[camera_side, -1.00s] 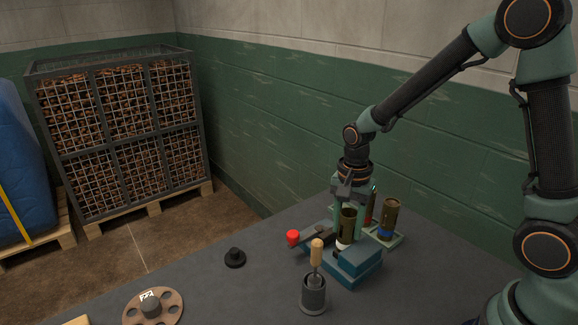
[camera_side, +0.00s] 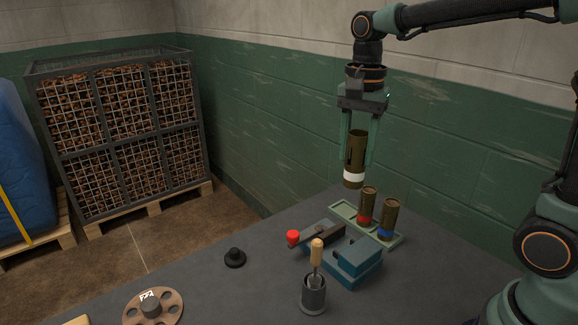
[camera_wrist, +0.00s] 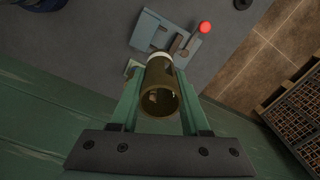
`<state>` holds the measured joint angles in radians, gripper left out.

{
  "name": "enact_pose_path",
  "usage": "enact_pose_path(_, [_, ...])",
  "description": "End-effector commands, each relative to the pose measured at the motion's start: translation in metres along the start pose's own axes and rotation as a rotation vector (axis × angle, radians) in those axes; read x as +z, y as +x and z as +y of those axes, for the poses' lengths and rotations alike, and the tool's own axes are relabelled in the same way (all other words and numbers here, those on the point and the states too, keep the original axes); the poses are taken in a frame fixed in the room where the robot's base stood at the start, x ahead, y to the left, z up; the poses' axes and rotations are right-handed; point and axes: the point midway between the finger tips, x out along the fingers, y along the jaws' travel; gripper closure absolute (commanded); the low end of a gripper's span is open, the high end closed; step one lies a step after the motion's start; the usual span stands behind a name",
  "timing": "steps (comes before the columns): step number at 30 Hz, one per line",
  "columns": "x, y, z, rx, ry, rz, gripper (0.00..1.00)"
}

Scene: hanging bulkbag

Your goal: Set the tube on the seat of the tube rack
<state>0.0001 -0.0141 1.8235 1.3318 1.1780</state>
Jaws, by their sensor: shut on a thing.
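My gripper (camera_side: 359,137) is shut on an olive-brown tube with a white band (camera_side: 355,155) and holds it upright, well above the table. In the wrist view the tube (camera_wrist: 160,88) sits between the two green fingers, its open end facing the camera. The pale green tube rack (camera_side: 347,210) stands on the table below, to the right of the tube. It bears a tube with a red band (camera_side: 367,205) and a tube with a blue band (camera_side: 389,218). The rack's left end shows bare. In the wrist view the rack is mostly hidden behind the held tube.
A blue clamp fixture (camera_side: 355,257) with a red-knobbed lever (camera_side: 293,237) stands in front of the rack. A wooden-handled tool (camera_side: 317,255) stands in a grey cup (camera_side: 313,296). A black knob (camera_side: 235,258) and a brown disc (camera_side: 152,308) lie left. The green wall is close behind.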

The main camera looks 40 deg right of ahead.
Motion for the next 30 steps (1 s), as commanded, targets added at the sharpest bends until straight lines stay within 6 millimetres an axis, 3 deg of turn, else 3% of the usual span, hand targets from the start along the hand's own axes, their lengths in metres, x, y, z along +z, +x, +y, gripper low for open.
enact_pose_path(4, [-0.002,-0.013,-0.001,-0.002,0.001,0.001,1.0])
enact_pose_path(9, [-0.019,-0.005,-0.013,0.004,0.003,-0.002,1.0])
enact_pose_path(18, [-0.094,0.054,-0.048,0.006,0.005,-0.003,1.0])
enact_pose_path(24, [-0.141,0.098,-0.058,0.004,0.004,-0.002,1.0])
enact_pose_path(30, [-0.166,0.124,-0.059,0.001,0.002,-0.001,1.0])
